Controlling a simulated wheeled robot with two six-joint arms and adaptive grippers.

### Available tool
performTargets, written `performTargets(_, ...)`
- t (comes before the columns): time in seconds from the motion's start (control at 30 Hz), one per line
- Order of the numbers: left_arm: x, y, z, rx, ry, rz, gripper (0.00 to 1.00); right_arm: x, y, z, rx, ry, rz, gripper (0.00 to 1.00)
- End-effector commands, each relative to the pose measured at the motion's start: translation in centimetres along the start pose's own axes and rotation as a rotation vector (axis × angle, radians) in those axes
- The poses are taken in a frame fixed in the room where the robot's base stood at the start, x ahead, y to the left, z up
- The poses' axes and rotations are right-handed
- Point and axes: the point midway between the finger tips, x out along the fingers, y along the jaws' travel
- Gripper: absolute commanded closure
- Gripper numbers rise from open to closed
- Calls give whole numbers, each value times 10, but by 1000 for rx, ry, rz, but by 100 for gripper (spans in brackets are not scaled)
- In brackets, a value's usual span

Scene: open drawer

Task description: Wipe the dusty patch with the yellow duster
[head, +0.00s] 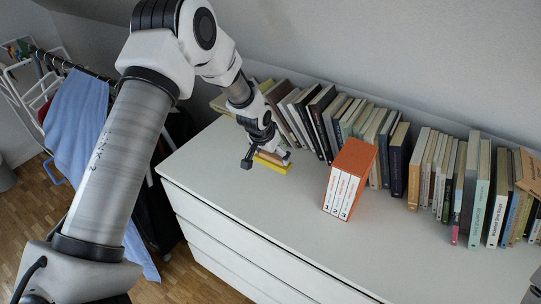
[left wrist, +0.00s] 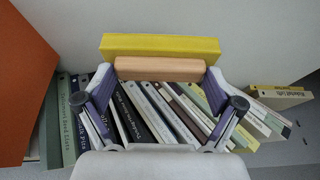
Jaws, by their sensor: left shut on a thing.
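The yellow duster (head: 272,165) has a flat yellow pad and a tan handle; it is at the left part of the white dresser top (head: 225,185). In the left wrist view the duster (left wrist: 160,45) spans between my fingertips. My left gripper (head: 265,154) is shut on its tan handle, and its fingers (left wrist: 160,78) show on both sides of it. I cannot tell whether the pad touches the top. I cannot make out a dusty patch; the arm and gripper hide part of the surface. My right gripper is not in view.
A row of books (head: 330,115) stands along the wall behind the duster. An orange slipcase (head: 355,158) with white volumes stands forward of the row, right of the duster. The front of the dresser top is clear. A clothes rack with a blue garment (head: 75,125) is at left.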

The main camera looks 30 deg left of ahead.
Motion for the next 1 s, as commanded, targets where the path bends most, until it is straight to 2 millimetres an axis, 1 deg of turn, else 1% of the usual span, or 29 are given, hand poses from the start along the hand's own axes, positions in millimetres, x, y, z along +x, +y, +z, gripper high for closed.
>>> performTargets(0.03, -8, 1, -4, 1, 0, 0, 51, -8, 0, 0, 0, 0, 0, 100)
performTargets(0.1, -14, 2, -6, 1, 0, 0, 51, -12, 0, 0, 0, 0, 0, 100)
performTargets(0.3, -25, 4, -11, 1, -1, 0, 51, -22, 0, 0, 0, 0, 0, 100)
performTargets(0.87, -25, 4, -11, 1, 0, 0, 51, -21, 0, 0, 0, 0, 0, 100)
performTargets(0.93, -27, 4, -12, 1, 0, 0, 51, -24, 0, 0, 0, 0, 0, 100)
performTargets(1.0, -34, 4, -15, 1, 0, 0, 51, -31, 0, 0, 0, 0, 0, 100)
